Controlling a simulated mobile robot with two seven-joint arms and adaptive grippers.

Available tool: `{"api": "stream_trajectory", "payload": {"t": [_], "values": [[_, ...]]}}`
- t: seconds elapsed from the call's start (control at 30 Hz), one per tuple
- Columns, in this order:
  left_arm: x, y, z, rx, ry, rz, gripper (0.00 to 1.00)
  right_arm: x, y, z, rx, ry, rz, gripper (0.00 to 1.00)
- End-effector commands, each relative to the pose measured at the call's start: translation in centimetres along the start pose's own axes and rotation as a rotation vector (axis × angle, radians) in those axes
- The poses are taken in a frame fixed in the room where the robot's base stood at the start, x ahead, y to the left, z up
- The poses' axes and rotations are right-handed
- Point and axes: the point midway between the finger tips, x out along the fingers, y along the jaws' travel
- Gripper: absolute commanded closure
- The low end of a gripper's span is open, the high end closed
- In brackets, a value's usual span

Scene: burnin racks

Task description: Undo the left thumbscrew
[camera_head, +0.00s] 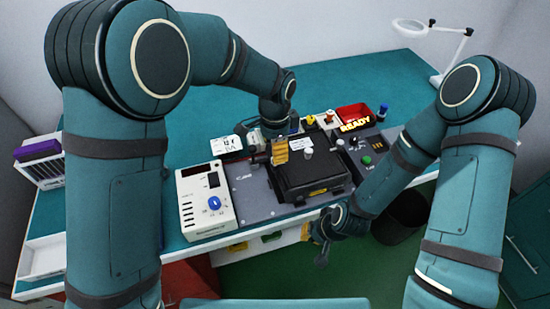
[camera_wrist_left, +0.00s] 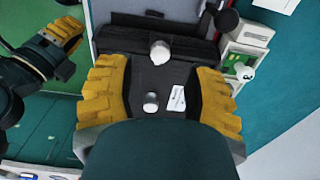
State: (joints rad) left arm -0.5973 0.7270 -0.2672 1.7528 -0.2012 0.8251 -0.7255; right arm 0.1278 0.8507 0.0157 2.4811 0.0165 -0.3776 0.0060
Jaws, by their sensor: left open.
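The black fixture (camera_head: 312,183) lies on a grey panel and carries pale round knobs that look like thumbscrews. One knob (camera_head: 308,153) shows clearly in the head view. In the left wrist view, one knob (camera_wrist_left: 151,102) lies between my fingers and a larger, whiter knob (camera_wrist_left: 160,52) lies above it in the picture. I cannot tell which is the left thumbscrew. My left gripper (camera_head: 281,151) is over the fixture, with its yellow fingers open and apart from the knobs in its wrist view (camera_wrist_left: 158,100). My right gripper (camera_head: 323,240) hangs near the table's front edge; its opening is unclear.
A white instrument box (camera_head: 207,200) with a blue dial stands left of the fixture. A control panel with a green button (camera_head: 367,160) and a red bin (camera_head: 353,114) are to the right.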

Motion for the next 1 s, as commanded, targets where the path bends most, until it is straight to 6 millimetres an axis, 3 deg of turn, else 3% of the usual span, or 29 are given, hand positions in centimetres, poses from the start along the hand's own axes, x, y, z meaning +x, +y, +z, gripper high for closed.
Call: {"api": "stream_trajectory", "payload": {"t": [0.1, 0.3, 0.7, 0.87, 1.0], "values": [[2.2, 0.0, 0.0, 0.000, -0.002, 0.001, 0.48, 0.2, 0.1, 0.1, 0.000, -0.001, 0.000, 1.00], [4.2, 0.0, 0.0, 0.000, -0.001, 0.000, 0.48, 0.4, 0.1, 0.1, -0.001, -0.003, 0.000, 1.00], [4.7, 0.0, 0.0, 0.000, 0.001, -0.001, 0.45, 0.4, 0.1, 0.2, -0.001, -0.004, 0.000, 1.00], [4.7, 0.0, 0.0, 0.000, 0.001, -0.001, 1.00, 0.4, 0.1, 0.2, -0.001, -0.004, 0.000, 1.00], [4.7, 0.0, 0.0, 0.000, 0.001, -0.001, 1.00, 0.4, 0.1, 0.2, -0.001, -0.003, 0.000, 1.00]]}}
